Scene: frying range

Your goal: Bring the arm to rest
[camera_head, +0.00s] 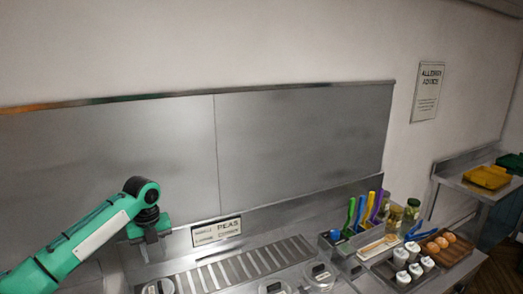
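My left arm comes in from the left in the head view, green with a white panel and a dark wrist joint. My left gripper (151,242) points down above the left end of the steel counter, in front of the backsplash. It is small and dark there, and I cannot tell whether its fingers are apart. I see nothing clearly held in it. My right arm and gripper are not in view.
A slotted steel range top (235,268) has round lidded containers (320,274) along its front. A PEAS sign (216,230) stands behind it. To the right are coloured-handled utensils (361,212), jars (411,211), white pots (402,279) and a wooden tray (459,252) of buns.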

